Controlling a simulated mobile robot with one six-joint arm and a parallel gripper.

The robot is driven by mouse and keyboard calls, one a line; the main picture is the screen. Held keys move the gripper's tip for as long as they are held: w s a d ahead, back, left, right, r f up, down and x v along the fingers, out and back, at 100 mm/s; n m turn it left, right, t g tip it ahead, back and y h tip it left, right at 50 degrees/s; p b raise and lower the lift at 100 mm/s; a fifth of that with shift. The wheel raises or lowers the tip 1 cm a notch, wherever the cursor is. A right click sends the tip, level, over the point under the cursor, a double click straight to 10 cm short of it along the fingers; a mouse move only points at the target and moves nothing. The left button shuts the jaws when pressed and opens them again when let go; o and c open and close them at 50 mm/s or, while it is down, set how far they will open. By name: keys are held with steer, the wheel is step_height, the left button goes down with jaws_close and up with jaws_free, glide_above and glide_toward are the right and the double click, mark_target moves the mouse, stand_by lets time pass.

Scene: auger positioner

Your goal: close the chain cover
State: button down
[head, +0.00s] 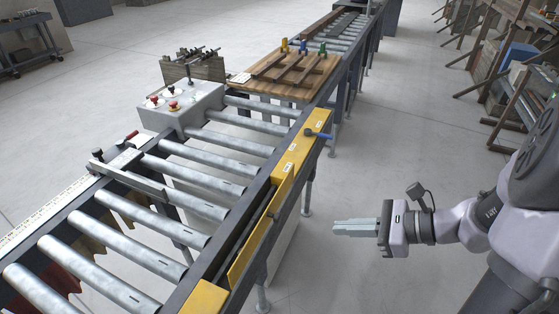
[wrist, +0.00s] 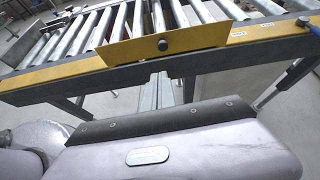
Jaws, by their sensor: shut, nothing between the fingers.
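The chain cover (head: 262,230) is a yellow panel on the near side rail of the roller conveyor. It stands tilted outward, with a dark open channel showing behind it.
Fixed yellow sections (head: 298,148) continue along the rail, and a blue-handled lever (head: 318,134) sticks out there. A control box (head: 180,104) with red buttons stands across the rollers. A wooden board with clamps (head: 285,74) lies farther along. The floor between my arm and the conveyor is clear.

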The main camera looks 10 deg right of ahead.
steer(key=b, duration=0.4)
glide_toward(280, 219)
steer(key=f+x, duration=0.1)
steer(key=x, duration=0.4)
steer(key=shift+w+a+m+t, duration=0.3)
steer(key=shift+a+m, duration=0.1)
steer(key=shift+a, duration=0.05)
steer(key=shift+r, duration=0.1)
